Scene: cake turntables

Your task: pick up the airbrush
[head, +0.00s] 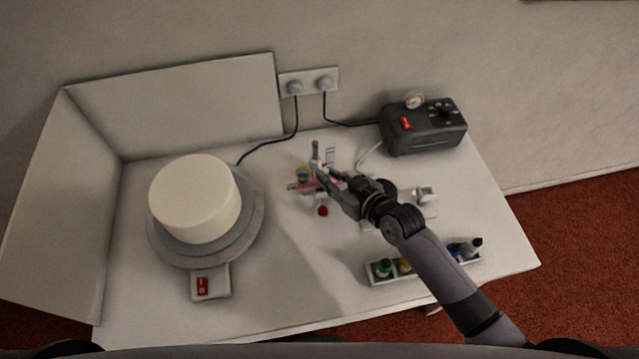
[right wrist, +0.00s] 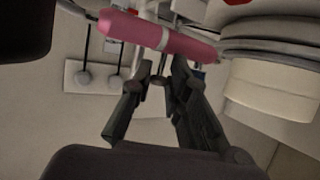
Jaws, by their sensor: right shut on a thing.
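The airbrush (head: 304,187) has a pink body and shows in the middle of the table in the head view, partly covered by my gripper. In the right wrist view its pink body (right wrist: 128,29) with a pale band lies across the top, just beyond the fingertips. My right gripper (head: 333,182) reaches in from the lower right and is shut on the airbrush. In the right wrist view the fingertips (right wrist: 162,72) close around a thin metal part below the pink body. Whether the airbrush touches anything beneath cannot be told. My left gripper is not in view.
A white cake (head: 195,195) stands on a grey turntable (head: 158,248) at left, between white panels (head: 190,105). A dark compressor (head: 425,130) is at the back right. A bottle tray (head: 420,273) lies at the front right. The front middle is clear.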

